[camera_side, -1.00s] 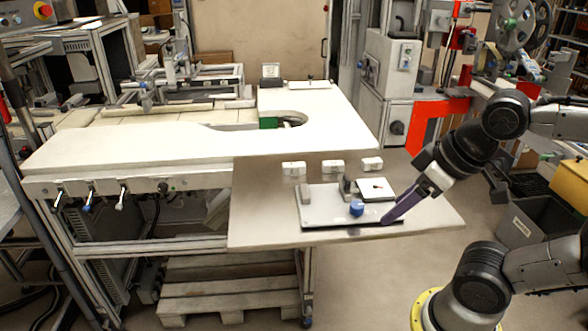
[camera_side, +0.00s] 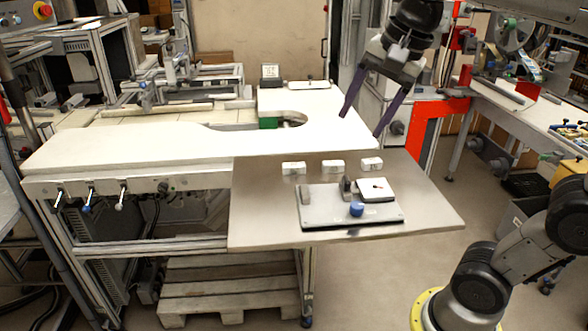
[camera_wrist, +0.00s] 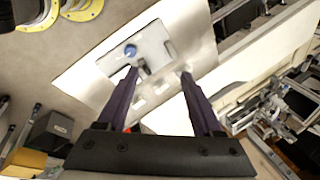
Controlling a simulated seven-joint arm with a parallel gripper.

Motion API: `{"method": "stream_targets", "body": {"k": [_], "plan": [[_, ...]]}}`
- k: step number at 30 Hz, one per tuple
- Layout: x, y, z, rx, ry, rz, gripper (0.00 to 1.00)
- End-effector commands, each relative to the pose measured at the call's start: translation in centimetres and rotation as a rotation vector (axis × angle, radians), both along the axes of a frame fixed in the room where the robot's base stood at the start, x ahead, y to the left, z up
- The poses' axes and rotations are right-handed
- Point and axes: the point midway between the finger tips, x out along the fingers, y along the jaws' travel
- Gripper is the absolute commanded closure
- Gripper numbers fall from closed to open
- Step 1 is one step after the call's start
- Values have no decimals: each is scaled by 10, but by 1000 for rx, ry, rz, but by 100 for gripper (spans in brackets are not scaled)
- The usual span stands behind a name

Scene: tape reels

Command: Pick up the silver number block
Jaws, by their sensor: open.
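Three small pale blocks stand in a row on the metal plate: a left block (camera_side: 293,168), a middle block (camera_side: 333,166) and a right block (camera_side: 372,163). No numbers are readable, and I cannot tell which one is the silver number block. My gripper (camera_side: 360,125) is open and empty, its long purple fingers spread apart, above and behind the row in the side view. In the wrist view my gripper (camera_wrist: 159,72) points toward the plate. The small blocks show there between and below the fingertips, such as one pale block (camera_wrist: 160,87), with nothing between the fingers touching them.
A flat fixture (camera_side: 325,214) with a blue knob (camera_side: 357,209), an upright dark bracket (camera_side: 347,186) and a white square piece (camera_side: 376,189) lies in front of the blocks. A white worktop (camera_side: 150,150) adjoins the metal plate (camera_side: 435,205), whose right side is bare.

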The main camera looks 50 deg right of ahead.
Motion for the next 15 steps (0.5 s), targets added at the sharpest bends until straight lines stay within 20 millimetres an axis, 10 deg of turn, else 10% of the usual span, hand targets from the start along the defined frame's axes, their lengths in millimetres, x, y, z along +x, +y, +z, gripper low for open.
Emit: {"method": "stream_targets", "body": {"k": [7,15], "plan": [[94,-31,22,146,93,-484,32],[187,-78,-11,213,190,-841,32]]}}
